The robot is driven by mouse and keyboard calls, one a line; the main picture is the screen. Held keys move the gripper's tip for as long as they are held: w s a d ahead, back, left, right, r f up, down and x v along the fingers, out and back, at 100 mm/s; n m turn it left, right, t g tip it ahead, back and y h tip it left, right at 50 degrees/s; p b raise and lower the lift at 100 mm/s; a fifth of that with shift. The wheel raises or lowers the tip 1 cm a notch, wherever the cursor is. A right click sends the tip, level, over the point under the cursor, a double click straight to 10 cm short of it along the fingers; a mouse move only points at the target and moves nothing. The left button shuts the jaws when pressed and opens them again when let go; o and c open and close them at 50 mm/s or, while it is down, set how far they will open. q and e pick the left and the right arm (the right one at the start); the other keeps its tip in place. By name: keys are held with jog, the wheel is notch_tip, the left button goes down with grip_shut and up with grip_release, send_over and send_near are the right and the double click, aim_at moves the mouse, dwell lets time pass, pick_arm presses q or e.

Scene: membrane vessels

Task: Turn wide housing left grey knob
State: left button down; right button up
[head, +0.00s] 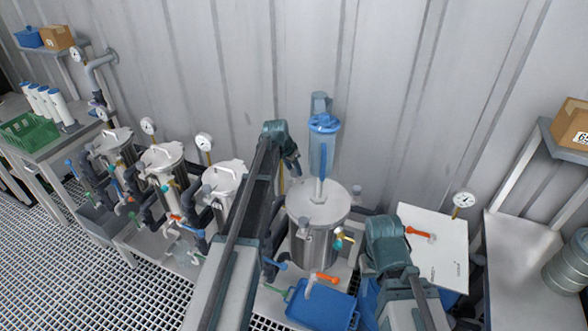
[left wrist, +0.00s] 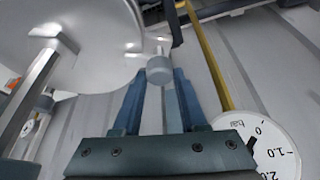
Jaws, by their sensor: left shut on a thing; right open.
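The wide housing (head: 318,250) is a broad steel vessel with a domed lid and an upright handle on top. Its lid fills the upper left of the left wrist view (left wrist: 70,35). The left grey knob (left wrist: 159,68) is a small rounded cap at the lid's rim. My left gripper (left wrist: 160,85) is shut on this knob, a finger on each side. In the head view my left gripper (head: 294,168) reaches down behind the lid's left edge, and the knob is hidden there. My right gripper (head: 386,240) is open, right of the housing; its fingertips are not clear.
Other grey knobs sit at the lid's front (head: 304,222) and right (head: 357,189). A pressure gauge (left wrist: 262,145) is close to my left gripper.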

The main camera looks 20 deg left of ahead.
pick_arm(q)
jog(key=shift+m, duration=0.5)
jog(key=shift+c, duration=2.2)
grip_release()
jog(key=p+v, duration=1.2)
jog(key=v, duration=0.2)
jog(key=shift+w+a+p, duration=0.2)
jog(key=shift+p, duration=0.2)
